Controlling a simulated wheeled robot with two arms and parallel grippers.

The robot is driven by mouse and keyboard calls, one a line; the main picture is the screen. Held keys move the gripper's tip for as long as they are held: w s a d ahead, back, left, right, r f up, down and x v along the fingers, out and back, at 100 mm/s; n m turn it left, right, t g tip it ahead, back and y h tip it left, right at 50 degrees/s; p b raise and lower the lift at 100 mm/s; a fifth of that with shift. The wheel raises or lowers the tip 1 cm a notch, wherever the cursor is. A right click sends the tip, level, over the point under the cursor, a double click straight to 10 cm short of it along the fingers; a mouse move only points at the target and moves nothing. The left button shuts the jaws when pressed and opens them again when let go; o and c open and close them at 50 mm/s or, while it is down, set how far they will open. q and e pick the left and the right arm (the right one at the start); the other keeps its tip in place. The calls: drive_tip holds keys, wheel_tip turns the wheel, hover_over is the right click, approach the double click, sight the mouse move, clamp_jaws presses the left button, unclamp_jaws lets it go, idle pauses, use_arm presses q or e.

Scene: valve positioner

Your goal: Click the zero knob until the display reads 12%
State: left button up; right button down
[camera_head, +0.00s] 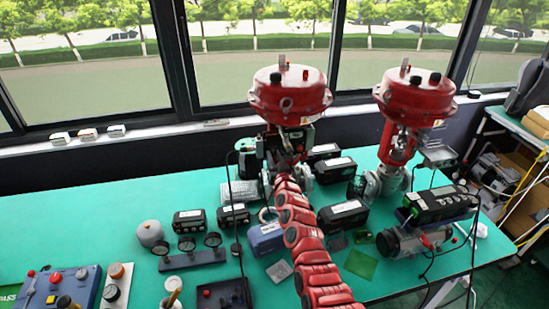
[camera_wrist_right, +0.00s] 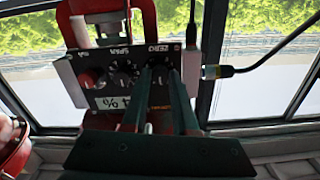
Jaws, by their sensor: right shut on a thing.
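The positioner is a dark box with knobs; in the right wrist view its panel (camera_wrist_right: 75,72) shows upside down, with a zero label (camera_wrist_right: 157,49) above one knob. My right gripper (camera_wrist_right: 160,75) has its two fingers close together at the zero knob, shut on it; the fingers hide most of the knob. The display (camera_wrist_right: 113,103) shows a percent sign, but a finger covers part of it and I cannot read the number surely. In the head view my right gripper (camera_head: 284,158) is at the positioner (camera_head: 299,138) under the red actuator (camera_head: 290,95). My left gripper is out of view.
A second red valve (camera_head: 412,100) stands to the right. Several black devices, including one with three gauges (camera_head: 192,258), lie on the green table (camera_head: 100,215). A cable (camera_wrist_right: 240,70) leaves the positioner's side. Windows stand behind.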

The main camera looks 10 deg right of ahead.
drive_tip(key=shift+m, duration=0.3)
drive_tip(key=shift+m, duration=2.6)
drive_tip(key=c, duration=0.7)
unclamp_jaws()
